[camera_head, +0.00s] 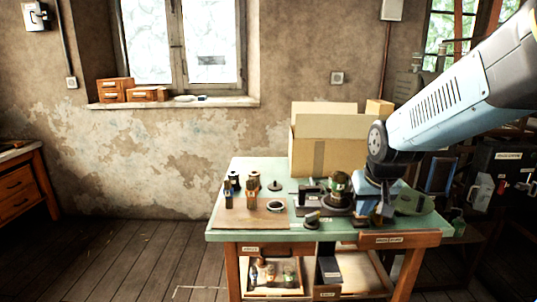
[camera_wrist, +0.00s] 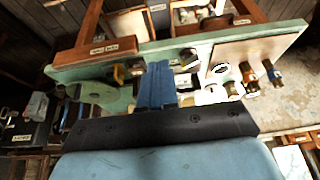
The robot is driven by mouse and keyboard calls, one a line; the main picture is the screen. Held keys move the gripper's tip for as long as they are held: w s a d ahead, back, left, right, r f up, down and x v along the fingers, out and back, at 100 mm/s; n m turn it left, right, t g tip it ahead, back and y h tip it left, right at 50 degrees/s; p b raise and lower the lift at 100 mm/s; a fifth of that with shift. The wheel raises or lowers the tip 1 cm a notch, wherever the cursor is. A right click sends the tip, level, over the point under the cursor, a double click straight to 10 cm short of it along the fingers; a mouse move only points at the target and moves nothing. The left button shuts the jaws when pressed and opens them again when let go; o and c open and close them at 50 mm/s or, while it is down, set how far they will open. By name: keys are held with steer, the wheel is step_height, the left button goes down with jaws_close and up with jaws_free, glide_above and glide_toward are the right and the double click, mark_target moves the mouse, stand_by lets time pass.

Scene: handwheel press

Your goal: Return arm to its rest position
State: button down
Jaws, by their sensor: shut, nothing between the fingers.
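My arm reaches in from the upper right of the head view and bends down over the right part of the green bench (camera_head: 432,222). My gripper (camera_head: 374,214) hangs low there, beside the dark press (camera_head: 338,190) and to its right. In the wrist view its blue fingers (camera_wrist: 158,86) are together with nothing between them. Whether the fingertips touch the bench or the press base, I cannot tell. The wrist view shows the bench turned about, and the fingers hide part of the things behind them.
An open cardboard box (camera_head: 322,158) stands at the back of the bench. Several small dark and brown parts stand on a brown board (camera_head: 238,217) at left. A green object (camera_head: 412,202) lies right of my gripper. The floor at left is clear.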

steer(key=s+r, duration=0.8)
steer(key=s, duration=0.6)
steer(key=shift+d+r+t, duration=0.2)
steer(key=shift+r+t, duration=0.15)
steer(key=shift+t, duration=0.05)
